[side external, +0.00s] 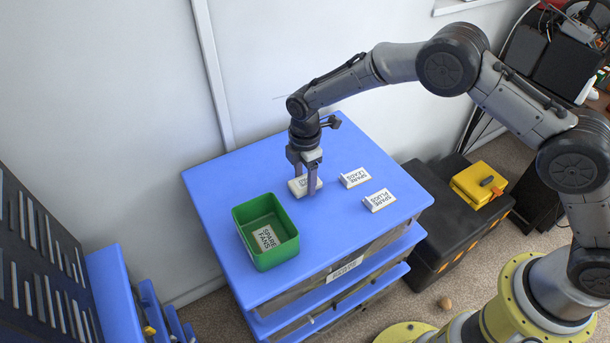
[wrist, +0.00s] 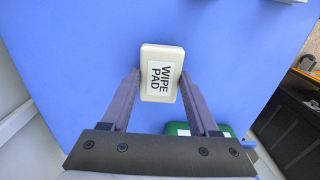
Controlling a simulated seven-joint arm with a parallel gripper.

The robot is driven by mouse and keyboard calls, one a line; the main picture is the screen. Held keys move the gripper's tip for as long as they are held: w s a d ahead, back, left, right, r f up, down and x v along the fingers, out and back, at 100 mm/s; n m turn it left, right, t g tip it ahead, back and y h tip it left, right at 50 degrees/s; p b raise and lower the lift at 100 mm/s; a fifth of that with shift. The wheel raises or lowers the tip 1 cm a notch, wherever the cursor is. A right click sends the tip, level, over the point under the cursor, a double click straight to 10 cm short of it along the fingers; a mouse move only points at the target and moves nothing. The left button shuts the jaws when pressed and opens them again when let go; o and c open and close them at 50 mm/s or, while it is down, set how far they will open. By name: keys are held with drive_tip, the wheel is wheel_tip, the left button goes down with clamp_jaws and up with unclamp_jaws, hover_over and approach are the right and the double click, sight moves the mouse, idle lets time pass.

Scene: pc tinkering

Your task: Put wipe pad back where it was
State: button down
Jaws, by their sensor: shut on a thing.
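The wipe pad (wrist: 161,74) is a small off-white block with a label reading WIPE PAD. In the side view the wipe pad (side external: 298,187) is at the blue top's middle, partly hidden by my fingers. My gripper (side external: 304,186) points down and is shut on it. In the wrist view my gripper (wrist: 163,85) has one finger on each side of the pad. The pad is at or very near the blue surface; I cannot tell whether it touches.
A green bin (side external: 266,230) holding a box labelled SPARE FANS (side external: 266,238) stands to the left front. The SPARE LEADS box (side external: 355,177) and SPARE PLUGS box (side external: 379,200) lie to the right. The blue top (side external: 230,175) is clear behind the bin.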

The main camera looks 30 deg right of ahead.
sight(305, 182)
drive_tip(key=shift+f, duration=0.45)
idle(0.5)
drive_tip(key=shift+c, duration=2.3)
unclamp_jaws()
drive_tip(key=o, duration=0.5)
drive_tip(key=shift+c, duration=0.2)
drive_tip(key=shift+r, duration=0.1)
drive_tip(key=shift+r, duration=3.95)
